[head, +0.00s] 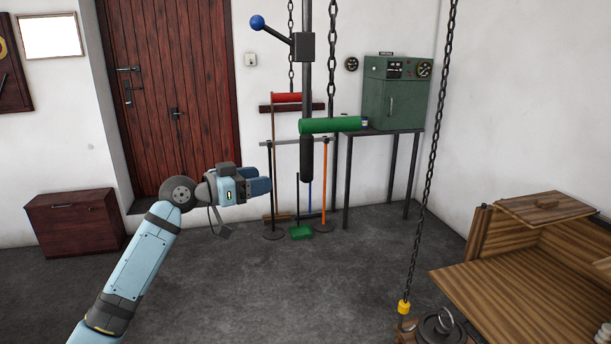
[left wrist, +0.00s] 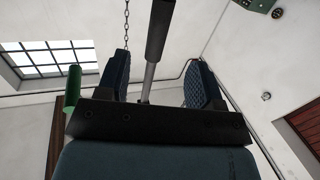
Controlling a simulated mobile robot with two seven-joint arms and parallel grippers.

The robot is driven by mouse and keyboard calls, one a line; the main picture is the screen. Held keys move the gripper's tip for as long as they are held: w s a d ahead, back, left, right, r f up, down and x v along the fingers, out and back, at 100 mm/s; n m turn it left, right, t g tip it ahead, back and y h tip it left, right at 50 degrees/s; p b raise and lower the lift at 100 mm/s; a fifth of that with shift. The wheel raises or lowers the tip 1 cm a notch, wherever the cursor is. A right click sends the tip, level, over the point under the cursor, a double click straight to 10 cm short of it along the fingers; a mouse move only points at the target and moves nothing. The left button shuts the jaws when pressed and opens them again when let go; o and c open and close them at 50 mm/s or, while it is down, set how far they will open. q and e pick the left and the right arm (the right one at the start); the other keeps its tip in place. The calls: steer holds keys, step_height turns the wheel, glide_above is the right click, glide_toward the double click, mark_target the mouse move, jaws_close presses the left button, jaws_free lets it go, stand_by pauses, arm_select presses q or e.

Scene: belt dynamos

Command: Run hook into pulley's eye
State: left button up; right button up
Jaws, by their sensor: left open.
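A yellow hook block with a small metal hook (head: 404,310) hangs at the end of the dark chain at the lower right in the head view. Just right of it is a dark round pulley (head: 436,328) with a metal ring eye (head: 446,318); hook and eye look apart. My left gripper (head: 266,186) is open and empty, well left of the hook, beside the black grip (head: 307,158) of a hanging rod. In the left wrist view that grip (left wrist: 159,30) shows between the open fingers (left wrist: 155,85), not clasped. My right gripper is not in view.
The rod carries a green cylinder (head: 330,125) and a blue-knobbed lever (head: 257,22). A wooden bench (head: 510,287) stands at the right. A green cabinet (head: 395,92) sits on a table behind. A red chest (head: 75,220) is at left. The middle floor is clear.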

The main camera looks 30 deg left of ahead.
mark_target(301, 156)
arm_select(q)
steer(key=shift+m+h, duration=0.3)
steer(key=w+d+r+p, duration=0.1)
steer(key=w, duration=0.2)
steer(key=w+d+r+p, duration=0.1)
steer(key=w+d, duration=0.1)
steer(key=w, duration=0.2)
steer(key=w+d+r+p, duration=0.1)
steer(key=w, duration=0.3)
steer(key=shift+d+r, duration=0.15)
steer(key=shift+d, duration=0.1)
steer(key=shift+x, duration=0.75)
steer(key=shift+c, duration=0.3)
jaws_close()
steer(key=shift+w, duration=0.1)
